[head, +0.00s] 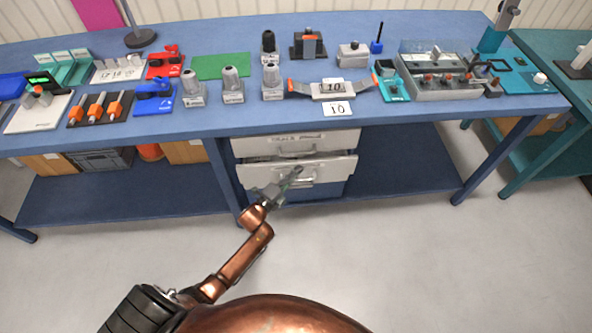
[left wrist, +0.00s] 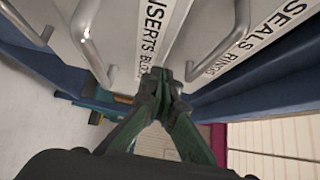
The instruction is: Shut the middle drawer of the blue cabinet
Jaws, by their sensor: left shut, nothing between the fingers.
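The blue cabinet (head: 334,189) stands under the workbench. Its middle drawer (head: 338,168), white-fronted, sticks out further than the top drawer (head: 330,141). In the left wrist view the middle drawer front (left wrist: 128,22) is labelled INSERTS and has a metal bar handle (left wrist: 88,45). The top drawer (left wrist: 195,20) is labelled SEALS RINGS. My left gripper (head: 290,178) is shut and empty, in front of the middle drawer near its handle. In the left wrist view its fingertips (left wrist: 160,82) are close to the drawer front; I cannot tell whether they touch. My right gripper is out of view.
The blue workbench (head: 225,118) above carries several fixtures and tools. Its lower shelf (head: 410,165) is bare right of the cabinet. A grey crate (head: 102,159) stands under the bench at left. A green bench (head: 560,125) is at right. The floor in front is clear.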

